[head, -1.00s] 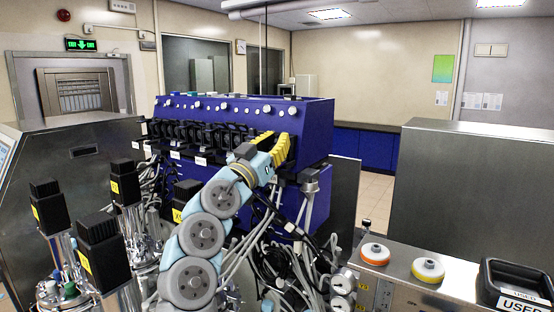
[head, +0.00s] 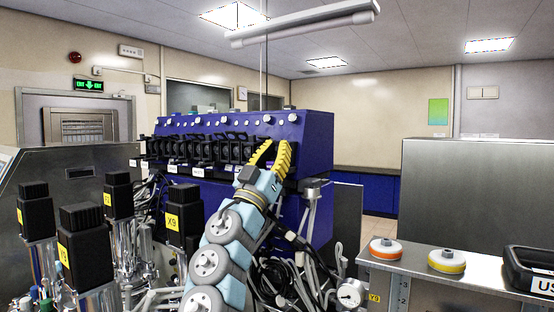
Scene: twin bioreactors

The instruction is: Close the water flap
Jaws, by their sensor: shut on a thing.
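A row of black pump flaps (head: 190,150) runs along the front of the blue bioreactor cabinet (head: 316,140). No label that I can read marks which one is the water flap. My gripper (head: 272,153), with yellow fingers, reaches up to the right end of this row. Its two fingers stand a little apart, with a black flap part between or just behind them. It is shut on this black flap, though the exact contact is partly hidden by the fingers.
Black-topped vessels, one with the label X9 (head: 182,215), stand at the lower left. Cables and tubes hang right of my arm. A steel bench with an orange-ringed disc (head: 385,249), a yellow-ringed disc (head: 446,261) and a black tray (head: 530,268) is at right.

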